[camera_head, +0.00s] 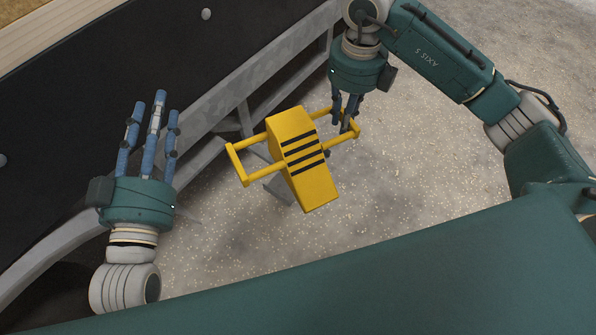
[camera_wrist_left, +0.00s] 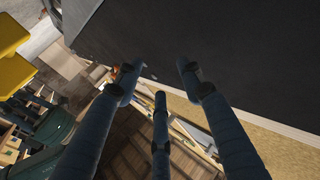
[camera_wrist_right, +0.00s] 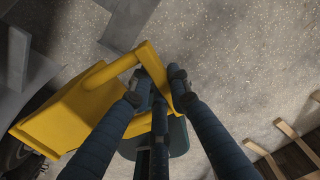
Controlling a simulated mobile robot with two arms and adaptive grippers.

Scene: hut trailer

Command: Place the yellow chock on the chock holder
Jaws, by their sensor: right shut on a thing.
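The yellow chock (camera_head: 300,162) with black stripes and a tube handle on each side is in the middle of the head view, beside the grey trailer frame. My right gripper (camera_head: 345,118) is shut on its right handle; the right wrist view shows the fingers (camera_wrist_right: 160,86) around the yellow bar (camera_wrist_right: 150,62). A grey metal bracket (camera_head: 279,188) shows partly behind the chock and may be the chock holder; I cannot tell whether they touch. My left gripper (camera_head: 148,125) is open and empty, left of the chock. A yellow piece, probably the chock (camera_wrist_left: 14,70), shows in the left wrist view.
The grey trailer frame (camera_head: 265,75) runs diagonally behind the chock, with the dark trailer wall (camera_head: 90,90) beyond it. Speckled floor (camera_head: 400,180) is clear to the right. Wooden pieces (camera_wrist_right: 285,155) lie at lower right in the right wrist view.

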